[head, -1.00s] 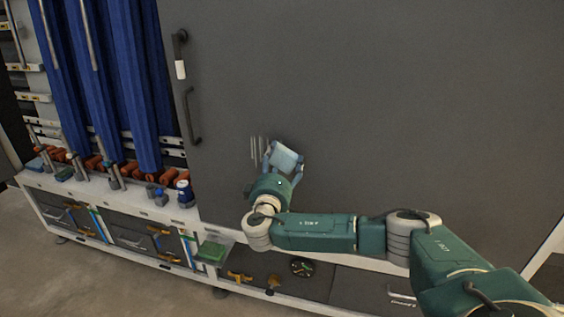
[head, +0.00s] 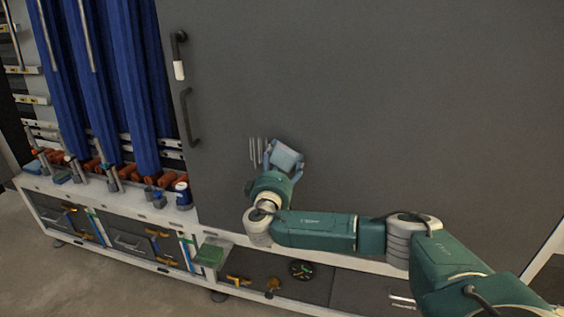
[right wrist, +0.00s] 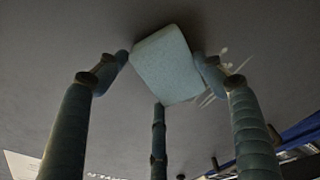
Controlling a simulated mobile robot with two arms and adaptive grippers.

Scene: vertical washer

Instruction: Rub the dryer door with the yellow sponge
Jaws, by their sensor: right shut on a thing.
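The door is a large dark grey panel (head: 400,90) filling the middle and right of the head view. Pale streaks (head: 258,150) mark it just left of the sponge, and they also show in the wrist view (right wrist: 212,92). The sponge (head: 286,156) looks pale blue, not yellow. It is a small block, tilted, and shows clearly in the wrist view (right wrist: 163,65). My right gripper (head: 284,161) is shut on it, with fingers on both sides and a third below. The sponge is at the door surface; I cannot tell whether it touches. My left gripper is out of view.
Black handles (head: 191,116) stand out at the door's left edge. Blue hanging curtains (head: 110,90) are left of it. A white ledge (head: 110,190) with bottles and orange rolls runs below, above drawers (head: 130,243). The door's upper right is clear.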

